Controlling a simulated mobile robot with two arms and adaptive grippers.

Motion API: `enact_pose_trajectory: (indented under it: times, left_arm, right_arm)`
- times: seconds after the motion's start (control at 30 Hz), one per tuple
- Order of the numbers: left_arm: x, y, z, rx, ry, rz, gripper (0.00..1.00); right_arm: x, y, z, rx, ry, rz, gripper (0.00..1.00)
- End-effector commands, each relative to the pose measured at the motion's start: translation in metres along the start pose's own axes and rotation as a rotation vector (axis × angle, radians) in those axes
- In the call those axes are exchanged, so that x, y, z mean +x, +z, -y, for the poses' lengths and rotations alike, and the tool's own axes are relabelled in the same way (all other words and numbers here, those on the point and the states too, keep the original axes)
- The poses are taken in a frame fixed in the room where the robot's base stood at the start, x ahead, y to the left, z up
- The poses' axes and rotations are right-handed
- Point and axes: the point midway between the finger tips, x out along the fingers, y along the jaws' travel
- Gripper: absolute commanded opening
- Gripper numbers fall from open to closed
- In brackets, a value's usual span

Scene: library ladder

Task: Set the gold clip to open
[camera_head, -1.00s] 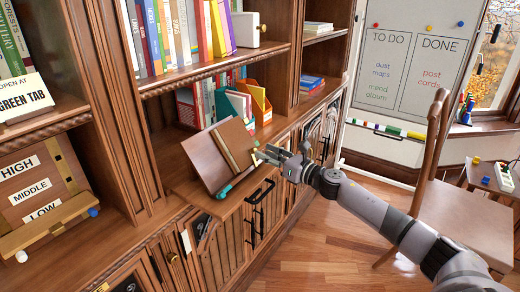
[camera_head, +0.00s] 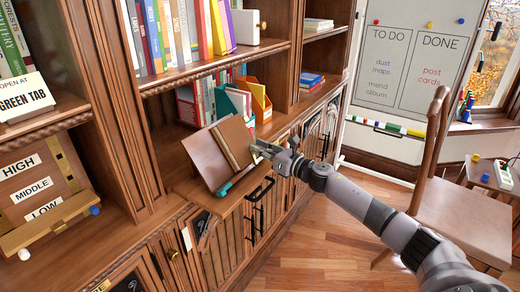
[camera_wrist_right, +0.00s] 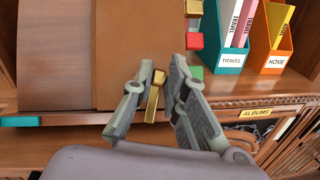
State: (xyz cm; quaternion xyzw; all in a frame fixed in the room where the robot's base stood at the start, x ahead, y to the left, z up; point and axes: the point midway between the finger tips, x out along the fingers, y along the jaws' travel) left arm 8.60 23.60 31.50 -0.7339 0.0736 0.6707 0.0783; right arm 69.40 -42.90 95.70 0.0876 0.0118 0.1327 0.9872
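The gold clip (camera_wrist_right: 155,95) shows in the right wrist view as a small gold bar at the near edge of a brown board (camera_wrist_right: 140,50). The board also shows in the head view (camera_head: 208,160), leaning on the cabinet top. My right gripper (camera_wrist_right: 163,62) has its two fingers apart, one on each side of the clip. I cannot tell whether they touch it. In the head view my right gripper (camera_head: 259,149) is at the board's right edge, and the clip is hard to make out. My left gripper is not in view.
A teal piece (camera_head: 225,189) sticks out below the board. Red, gold and green blocks (camera_wrist_right: 194,40) line its right side. Teal TRAVEL (camera_wrist_right: 232,55) and orange HOME (camera_wrist_right: 271,50) holders stand behind. A chair (camera_head: 455,205) stands at right; the floor (camera_head: 310,245) between is clear.

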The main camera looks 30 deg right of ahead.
Motion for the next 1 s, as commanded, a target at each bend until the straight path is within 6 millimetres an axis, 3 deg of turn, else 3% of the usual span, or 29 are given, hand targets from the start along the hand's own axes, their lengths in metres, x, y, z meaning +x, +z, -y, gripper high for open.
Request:
enact_pose_trajectory:
  times: [0.17, 0.63, 1.0]
  left_arm:
    - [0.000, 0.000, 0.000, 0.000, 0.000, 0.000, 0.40]
    - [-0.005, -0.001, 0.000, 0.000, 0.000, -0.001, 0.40]
    - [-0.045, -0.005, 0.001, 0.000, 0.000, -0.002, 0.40]
  right_arm:
    - [0.000, 0.000, 0.000, 0.000, 0.000, 0.000, 0.00]
    - [0.000, 0.001, 0.000, 0.020, -0.013, -0.001, 0.00]
    - [-0.001, 0.005, 0.008, 0.201, -0.143, -0.002, 0.00]
